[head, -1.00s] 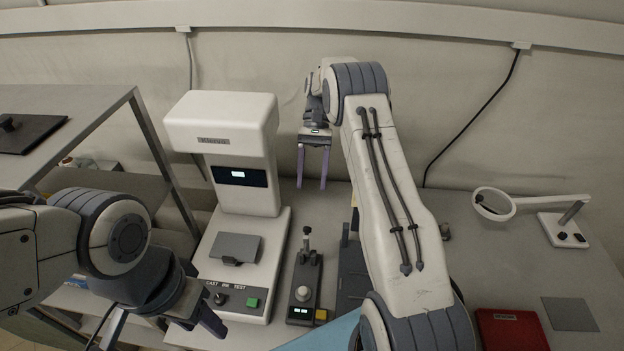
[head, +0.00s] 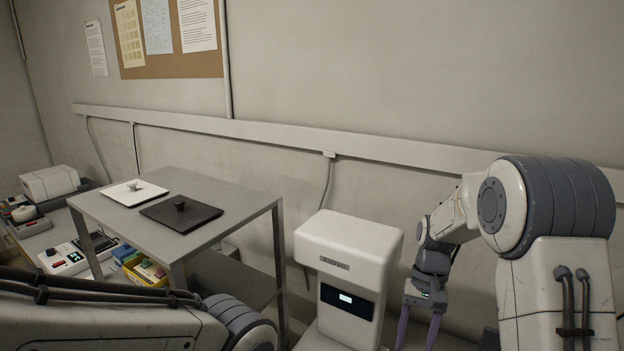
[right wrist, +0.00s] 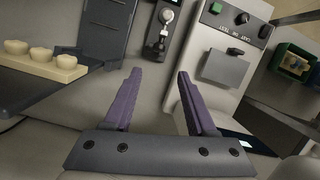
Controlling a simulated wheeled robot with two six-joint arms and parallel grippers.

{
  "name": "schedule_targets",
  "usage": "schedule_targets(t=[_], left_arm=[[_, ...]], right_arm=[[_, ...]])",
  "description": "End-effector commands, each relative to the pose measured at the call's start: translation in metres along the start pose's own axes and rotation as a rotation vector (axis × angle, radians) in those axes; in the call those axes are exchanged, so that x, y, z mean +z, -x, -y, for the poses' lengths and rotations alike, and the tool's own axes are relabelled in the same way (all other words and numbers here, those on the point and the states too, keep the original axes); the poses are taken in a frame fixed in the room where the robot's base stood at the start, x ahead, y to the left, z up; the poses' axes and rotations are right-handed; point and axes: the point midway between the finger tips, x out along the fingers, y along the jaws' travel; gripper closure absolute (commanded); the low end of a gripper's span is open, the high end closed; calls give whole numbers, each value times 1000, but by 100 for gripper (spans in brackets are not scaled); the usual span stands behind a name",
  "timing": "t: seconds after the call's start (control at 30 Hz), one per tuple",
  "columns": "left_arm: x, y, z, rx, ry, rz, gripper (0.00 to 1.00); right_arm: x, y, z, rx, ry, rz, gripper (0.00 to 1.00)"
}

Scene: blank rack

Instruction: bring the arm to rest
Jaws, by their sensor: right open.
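My right arm comes in at the right of the head view, and its gripper (head: 418,335) hangs with the purple fingers pointing down, beside the white machine (head: 347,270). In the right wrist view the same gripper (right wrist: 159,75) is open, with nothing between its fingers. A link of my left arm (head: 120,318) crosses the bottom left of the head view; its gripper is out of the picture.
A grey rack (head: 210,185) stands left of the machine, with a white plate (head: 133,192) and a black plate (head: 181,212) on top. The right wrist view shows a lever device (right wrist: 160,35) and a beige block with rounded knobs (right wrist: 45,62).

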Motion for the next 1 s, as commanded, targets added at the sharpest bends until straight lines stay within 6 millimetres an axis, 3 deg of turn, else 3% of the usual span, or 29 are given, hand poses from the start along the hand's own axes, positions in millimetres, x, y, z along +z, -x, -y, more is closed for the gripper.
schedule_targets(t=[0.1,0.53,0.77,1.0], left_arm=[[0,0,0,0,0,0,50],[0,0,0,0,0,0,50],[0,0,0,0,0,0,50],[0,0,0,0,0,0,50]], right_arm=[[29,-3,1,22,93,-150,43],[99,-20,-4,51,341,-507,43],[154,-15,50,50,566,-427,43],[234,-14,82,64,831,-319,43]])
